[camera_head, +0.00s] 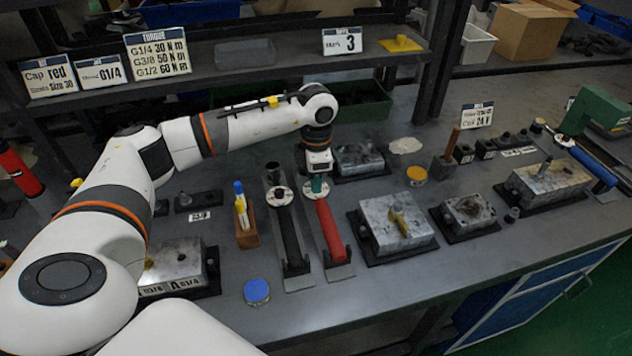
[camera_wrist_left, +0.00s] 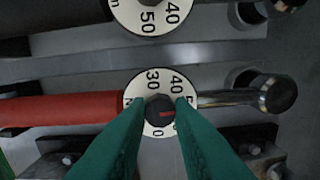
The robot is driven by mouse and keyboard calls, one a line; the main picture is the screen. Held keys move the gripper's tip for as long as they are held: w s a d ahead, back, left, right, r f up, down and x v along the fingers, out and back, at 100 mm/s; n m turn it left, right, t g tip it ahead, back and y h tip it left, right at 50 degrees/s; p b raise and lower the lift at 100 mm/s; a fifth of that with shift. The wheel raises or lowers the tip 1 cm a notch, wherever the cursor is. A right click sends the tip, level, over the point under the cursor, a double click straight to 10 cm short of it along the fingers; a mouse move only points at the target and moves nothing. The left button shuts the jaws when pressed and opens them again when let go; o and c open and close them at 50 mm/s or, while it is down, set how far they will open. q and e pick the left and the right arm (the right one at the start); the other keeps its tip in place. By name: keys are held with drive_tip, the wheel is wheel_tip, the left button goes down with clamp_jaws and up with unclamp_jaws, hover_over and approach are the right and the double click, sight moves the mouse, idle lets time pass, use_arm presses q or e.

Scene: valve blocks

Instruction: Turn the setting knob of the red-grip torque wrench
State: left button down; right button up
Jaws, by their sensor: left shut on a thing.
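The red-grip torque wrench (camera_head: 328,230) lies in a holder on the bench. In the left wrist view its red grip (camera_wrist_left: 65,109) runs left, and its metal head (camera_wrist_left: 276,94) is at the right. Its white dial (camera_wrist_left: 146,83) shows 30 and 40, with other figures partly covered. My left gripper (camera_head: 317,185) is over this dial. Its green fingers in the left wrist view (camera_wrist_left: 160,112) are shut on the dark setting knob (camera_wrist_left: 158,104) at the dial's middle. A red mark on the knob points right. My right gripper is out of view.
A black-grip torque wrench (camera_head: 289,235) lies close beside on the left, its dial (camera_wrist_left: 150,12) also near the gripper. Valve blocks (camera_head: 400,222) stand to the right. A wooden holder (camera_head: 246,232) is at the left. A shelf with a torque sign (camera_head: 158,54) is behind.

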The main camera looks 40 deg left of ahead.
use_arm(q)
drive_tip(key=shift+m, duration=0.6)
drive_tip(key=shift+r, duration=0.1)
drive_tip(key=c, duration=1.3)
unclamp_jaws()
